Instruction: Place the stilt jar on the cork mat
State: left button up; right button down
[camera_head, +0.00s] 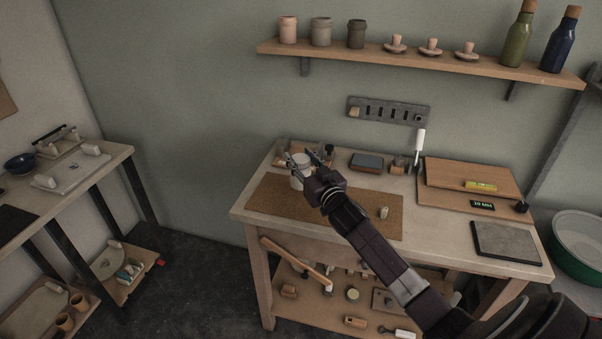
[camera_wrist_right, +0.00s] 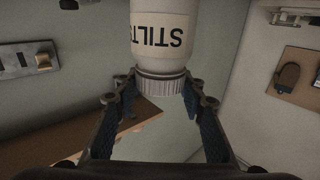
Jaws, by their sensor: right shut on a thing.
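The stilt jar (camera_head: 297,182) is a white jar at the left part of the workbench, over the back left of the brown cork mat (camera_head: 345,209). My right gripper (camera_head: 306,160) is shut on it near the top. In the right wrist view the jar (camera_wrist_right: 160,40) shows a black "STILTS" label, and its ribbed grey lid (camera_wrist_right: 160,84) lies between the two fingers. The jar looks about upright in the head view. I cannot tell whether its base touches the mat. My left gripper is not in view.
A small beige piece (camera_head: 383,212) lies on the mat's right part. Behind the mat are a wooden tray (camera_head: 322,147) and a dark blue-grey block (camera_head: 367,162). Wooden boards (camera_head: 457,178) and a grey slab (camera_head: 506,243) lie to the right. A shelf (camera_head: 420,61) hangs above.

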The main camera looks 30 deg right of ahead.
jog(key=shift+f, duration=2.4)
jog(key=shift+f+b, duration=0.1)
jog(key=shift+b, duration=0.25)
jog(key=c, duration=1.2)
grip_release()
jog(key=shift+c, duration=0.2)
